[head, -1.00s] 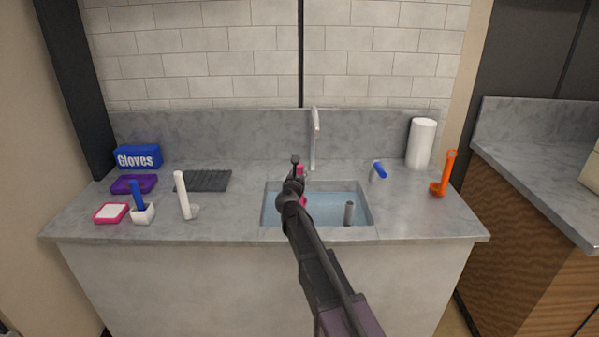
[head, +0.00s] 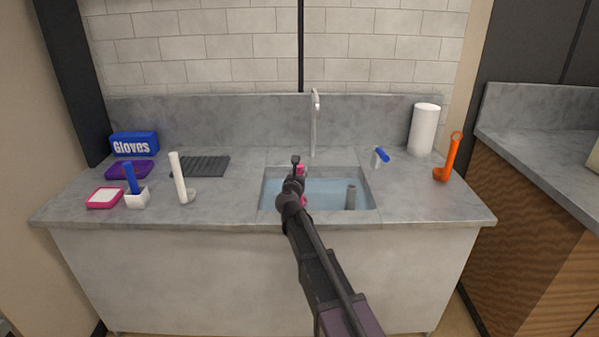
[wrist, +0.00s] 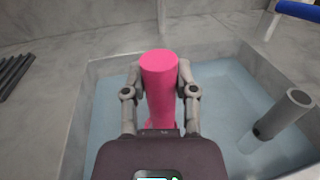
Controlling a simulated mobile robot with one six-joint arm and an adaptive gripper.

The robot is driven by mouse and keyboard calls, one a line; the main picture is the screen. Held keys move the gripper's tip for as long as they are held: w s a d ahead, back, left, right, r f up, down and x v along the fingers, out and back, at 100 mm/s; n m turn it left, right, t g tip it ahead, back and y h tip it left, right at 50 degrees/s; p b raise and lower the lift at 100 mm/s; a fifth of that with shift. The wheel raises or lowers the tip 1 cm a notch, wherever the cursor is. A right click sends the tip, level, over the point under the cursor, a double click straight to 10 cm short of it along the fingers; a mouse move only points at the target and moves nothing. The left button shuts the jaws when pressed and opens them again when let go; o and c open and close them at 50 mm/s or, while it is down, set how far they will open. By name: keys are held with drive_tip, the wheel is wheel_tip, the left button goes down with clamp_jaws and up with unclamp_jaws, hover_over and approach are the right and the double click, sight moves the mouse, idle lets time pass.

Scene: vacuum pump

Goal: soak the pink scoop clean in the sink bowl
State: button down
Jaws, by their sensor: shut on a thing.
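The pink scoop shows in the wrist view as an upright pink handle (wrist: 160,85) between my gripper's fingers. My gripper (wrist: 160,88) is shut on this handle, over the sink bowl (wrist: 98,70). The lower part of the scoop is hidden behind my gripper, so I cannot tell how deep it sits in the water. In the head view, bits of the pink scoop (head: 302,200) show beside my dark arm, within the outline of the sink bowl (head: 368,187). Blue water (head: 328,195) lies in the bowl.
A grey pipe (head: 351,196) stands upright in the sink's right part. The faucet (head: 315,125) rises behind it. A blue-handled item (head: 381,154) and orange scoop (head: 450,160) are to the right. A white-handled scoop (head: 180,180) and black rack (head: 200,166) are to the left.

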drive_tip(key=shift+f+b, duration=0.9)
drive_tip(key=shift+f, duration=0.3)
drive_tip(key=shift+r, duration=0.1)
idle(2.8)
